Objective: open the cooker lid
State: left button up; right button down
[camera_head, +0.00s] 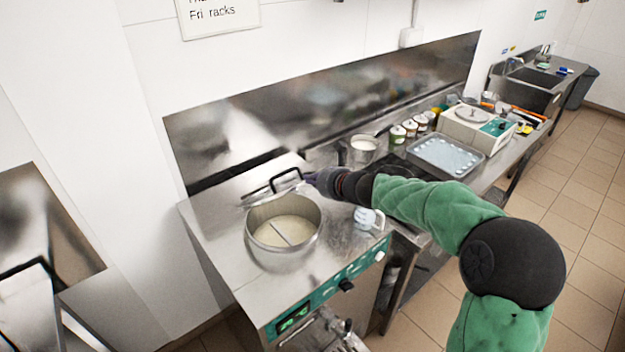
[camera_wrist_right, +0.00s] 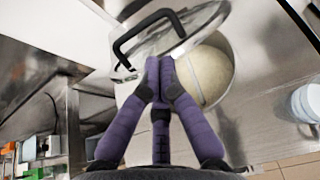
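The cooker (camera_head: 222,225) is a steel unit with a round pot opening (camera_head: 262,252) that holds a pale, creamy content and a thin bar. Its lid (camera_head: 258,196) is raised and tilted at the back of the opening, seen nearly edge-on, with a black loop handle (camera_head: 285,181). In the right wrist view the lid (camera_wrist_right: 196,28) and its handle (camera_wrist_right: 146,34) lie just beyond the fingertips. My right gripper (camera_head: 312,178) has its purple fingers (camera_wrist_right: 160,64) brought together at the lid's rim; whether they touch it I cannot tell. My left gripper is not in view.
A white jug (camera_head: 366,218) stands on the cooker's front right corner. A pot (camera_head: 362,148), several small tubs (camera_head: 410,128), a tray (camera_head: 446,158) and a scale-like device (camera_head: 478,128) are on the counter to the right. A steel backsplash rises behind.

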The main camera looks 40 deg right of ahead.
aim_at(299, 182)
jog(key=x, duration=0.5)
jog(key=shift+a+f, duration=0.1)
jog(key=shift+f, duration=0.05)
jog(key=shift+b+x, duration=0.35)
jog(key=shift+x, duration=0.55)
